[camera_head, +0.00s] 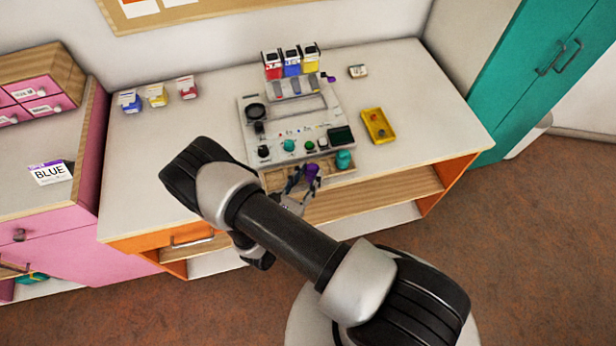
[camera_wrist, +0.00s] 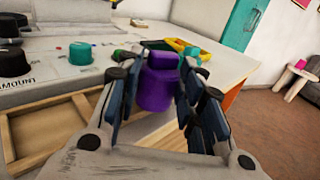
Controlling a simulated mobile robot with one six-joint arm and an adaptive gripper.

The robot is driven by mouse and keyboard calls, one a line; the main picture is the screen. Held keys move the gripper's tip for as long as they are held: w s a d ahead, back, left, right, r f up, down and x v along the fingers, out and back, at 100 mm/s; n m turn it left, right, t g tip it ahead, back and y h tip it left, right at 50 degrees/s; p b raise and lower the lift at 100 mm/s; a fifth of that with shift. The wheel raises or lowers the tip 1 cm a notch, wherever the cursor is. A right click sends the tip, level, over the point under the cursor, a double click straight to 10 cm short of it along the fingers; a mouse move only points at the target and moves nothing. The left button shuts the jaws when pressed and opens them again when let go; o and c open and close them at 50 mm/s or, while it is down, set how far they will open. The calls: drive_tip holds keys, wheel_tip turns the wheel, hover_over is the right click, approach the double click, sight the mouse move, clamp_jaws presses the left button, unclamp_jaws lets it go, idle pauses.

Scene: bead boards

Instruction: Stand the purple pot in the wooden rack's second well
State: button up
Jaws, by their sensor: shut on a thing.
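The purple pot (camera_head: 312,171) is between the two fingers of my gripper (camera_head: 304,179), which is shut on it. In the wrist view the purple pot (camera_wrist: 160,88) looks roughly upright, with a dark finger on each side. The wooden rack (camera_wrist: 52,108) lies to the left of the pot there, with empty square wells showing. In the head view the rack (camera_head: 273,185) runs along the table's front edge, partly hidden by my arm. A teal pot (camera_head: 344,159) stands at the rack's right end. I cannot tell whether the purple pot touches the rack.
A grey panel with knobs (camera_head: 289,118) stands behind the rack. Red, blue and yellow boxes (camera_head: 291,64) stand at its back. A yellow tray (camera_head: 379,126) lies to the right. Small boxes (camera_head: 156,95) sit at the back left. The table's left part is clear.

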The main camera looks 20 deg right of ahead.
drive_tip(key=shift+f, duration=0.15)
drive_tip(key=o, duration=1.2)
